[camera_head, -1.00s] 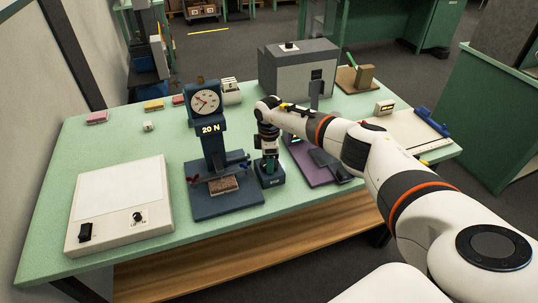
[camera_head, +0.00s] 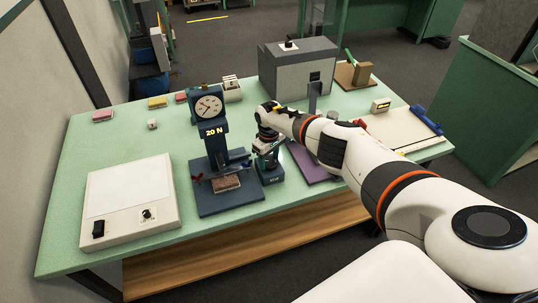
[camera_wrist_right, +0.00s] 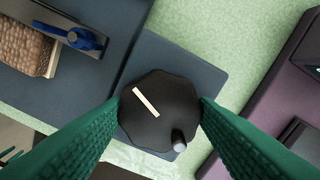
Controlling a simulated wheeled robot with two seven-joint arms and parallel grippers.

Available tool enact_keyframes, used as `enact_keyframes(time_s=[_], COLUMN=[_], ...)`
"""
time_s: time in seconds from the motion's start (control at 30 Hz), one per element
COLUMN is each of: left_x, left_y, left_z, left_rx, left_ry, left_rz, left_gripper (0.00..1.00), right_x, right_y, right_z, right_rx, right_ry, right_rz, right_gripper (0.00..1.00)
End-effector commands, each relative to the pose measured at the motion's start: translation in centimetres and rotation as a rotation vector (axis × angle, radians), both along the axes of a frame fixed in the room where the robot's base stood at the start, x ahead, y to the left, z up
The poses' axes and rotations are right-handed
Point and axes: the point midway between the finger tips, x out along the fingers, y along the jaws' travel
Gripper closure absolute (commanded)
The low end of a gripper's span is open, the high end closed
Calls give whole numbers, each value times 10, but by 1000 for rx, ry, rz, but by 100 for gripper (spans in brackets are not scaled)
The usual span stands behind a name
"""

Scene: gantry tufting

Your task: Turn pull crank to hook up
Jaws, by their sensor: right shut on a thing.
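The pull crank (camera_wrist_right: 160,108) is a dark scalloped knob with a white line and a small grey peg near its edge. It sits on a dark blue base (camera_wrist_right: 205,70), which also shows in the head view (camera_head: 270,178). My right gripper (camera_wrist_right: 161,105) points down at it, its green fingers shut on opposite sides of the knob. In the head view my right gripper (camera_head: 267,150) hides most of the crank. The dark blue gauge stand (camera_head: 214,150) beside it has a dial and reads 20 N. The hook is not clearly visible. My left gripper is not in view.
A brown textured sample (camera_head: 226,183) lies on the stand's base, near a blue handle (camera_wrist_right: 83,39). A white panel (camera_head: 131,190) lies at left, a purple plate (camera_head: 308,166) at right. A grey box (camera_head: 298,72) stands behind.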

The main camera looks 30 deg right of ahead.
Motion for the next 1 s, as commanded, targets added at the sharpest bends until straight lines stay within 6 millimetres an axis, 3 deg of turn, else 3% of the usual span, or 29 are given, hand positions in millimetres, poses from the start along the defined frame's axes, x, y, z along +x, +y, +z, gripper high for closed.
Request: enact_keyframes(time_s=[0.3,0.77,0.8,0.93,1.0], left_x=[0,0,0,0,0], left_y=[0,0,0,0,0], left_z=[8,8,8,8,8], left_rx=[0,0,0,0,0], left_ry=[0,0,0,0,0], left_rz=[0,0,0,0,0], left_gripper=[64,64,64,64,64], right_x=[2,2,2,2,1], right_y=[-1,-1,-1,-1,-1], right_z=[2,2,2,1,1], right_rx=[-1,-1,-1,0,0], right_ry=[-5,-6,-6,-4,-3], right_rz=[-96,-111,-111,-110,-109], right_gripper=[70,70,45,25,25])
